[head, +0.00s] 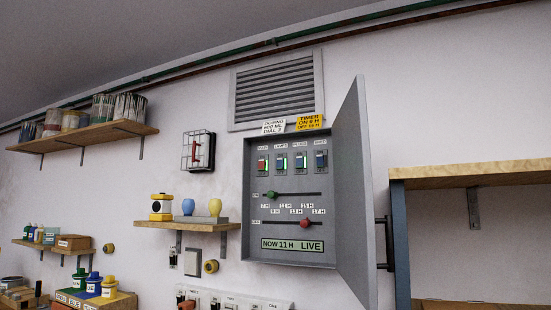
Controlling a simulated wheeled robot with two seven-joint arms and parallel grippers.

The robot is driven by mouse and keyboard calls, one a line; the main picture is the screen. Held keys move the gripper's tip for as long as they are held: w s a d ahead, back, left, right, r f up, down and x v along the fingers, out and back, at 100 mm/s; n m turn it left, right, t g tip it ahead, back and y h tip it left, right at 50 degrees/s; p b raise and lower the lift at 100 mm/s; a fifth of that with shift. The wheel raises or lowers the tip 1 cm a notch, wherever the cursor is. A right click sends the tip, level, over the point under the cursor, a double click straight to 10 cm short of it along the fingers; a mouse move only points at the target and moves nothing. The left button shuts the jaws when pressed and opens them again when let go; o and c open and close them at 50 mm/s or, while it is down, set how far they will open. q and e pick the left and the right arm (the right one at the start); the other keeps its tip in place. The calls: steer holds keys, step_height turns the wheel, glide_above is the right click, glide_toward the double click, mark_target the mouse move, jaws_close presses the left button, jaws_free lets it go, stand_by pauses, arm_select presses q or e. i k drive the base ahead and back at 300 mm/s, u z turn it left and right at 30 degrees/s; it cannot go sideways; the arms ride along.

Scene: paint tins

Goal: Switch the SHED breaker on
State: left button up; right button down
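A grey breaker box (290,248) is on the wall with its door (354,200) swung open to the right. A row of several breakers runs along its top. The leftmost breaker (263,164) is red; the second (282,163) and third (301,161) show bright green. The rightmost breaker (320,160) is dark bluish with no bright green. The labels above them are too small to read surely; I cannot tell for certain which says SHED. Below are a green-knob slider (272,195), a red-knob slider (304,223) and a display (292,245) reading "NOW 11 H LIVE". Neither gripper is in view.
The open door juts out beside a wooden shelf unit (470,174) at right. A small shelf (200,227) with a yellow-and-black item and two bulb-like things stands left of the box. A yellow timer note (309,122) is above it. A caged red switch (198,151) is upper left.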

mark_target(319, 158)
steer(key=u, duration=1.15)
steer(key=i, duration=2.9)
steer(key=z, duration=2.2)
